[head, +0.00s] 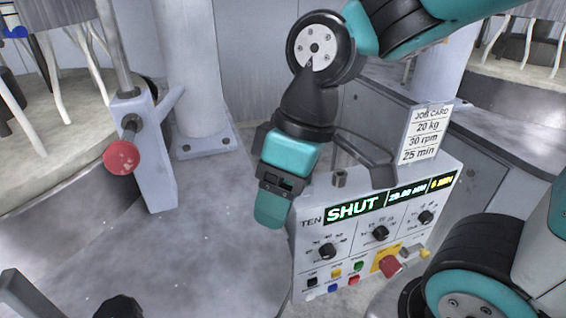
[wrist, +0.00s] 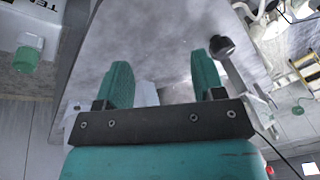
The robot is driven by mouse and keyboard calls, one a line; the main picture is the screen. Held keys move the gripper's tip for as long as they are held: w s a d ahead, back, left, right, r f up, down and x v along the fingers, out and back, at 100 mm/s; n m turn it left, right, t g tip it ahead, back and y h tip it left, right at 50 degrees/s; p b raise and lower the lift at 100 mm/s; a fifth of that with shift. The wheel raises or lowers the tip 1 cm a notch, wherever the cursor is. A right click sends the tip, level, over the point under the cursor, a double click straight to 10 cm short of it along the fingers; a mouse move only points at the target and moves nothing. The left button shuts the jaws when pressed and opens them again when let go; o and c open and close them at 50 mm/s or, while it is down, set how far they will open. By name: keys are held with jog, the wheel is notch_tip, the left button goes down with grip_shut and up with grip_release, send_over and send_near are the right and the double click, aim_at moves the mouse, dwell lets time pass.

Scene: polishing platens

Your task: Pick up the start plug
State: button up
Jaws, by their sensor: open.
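My gripper (head: 272,205) hangs open and empty beside the left edge of the control box (head: 309,262). In the wrist view my gripper (wrist: 160,78) shows two teal fingers spread apart with nothing between them. A green plug-like piece (wrist: 26,60) with a pale collar stands at the far left of the wrist view, well apart from the fingers. I cannot tell for sure that it is the start plug.
The box carries dials, coloured buttons, a red knob (head: 390,266) and a display reading SHUT. A job card (head: 424,132) stands behind it. A red-knobbed lever post (head: 152,150) stands left. The grey deck (head: 225,235) between them is mostly clear.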

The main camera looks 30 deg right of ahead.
jog(key=w+d+r+n+h+p, duration=0.2)
jog(key=w+d+r+p, duration=0.1)
jog(key=w+d, duration=0.35)
jog(key=w+d+r+n+h+p, duration=0.1)
jog(key=w+d+r+n+p, duration=0.2)
jog(key=w+d, duration=0.4)
jog(key=shift+m, duration=0.5)
jog(key=f, duration=0.3)
jog(key=f+p, duration=0.1)
jog(key=f, duration=0.3)
jog(key=f+p, duration=0.1)
jog(key=f, duration=0.2)
jog(key=shift+w+f, duration=0.4)
jog(key=shift+d+f+p, duration=0.15)
jog(key=shift+f+p, duration=0.45)
jog(key=shift+f, duration=1)
jog(key=shift+d+f+p, duration=0.15)
jog(key=shift+f+p, duration=0.4)
jog(key=shift+f, duration=1.05)
jog(key=c, duration=1)
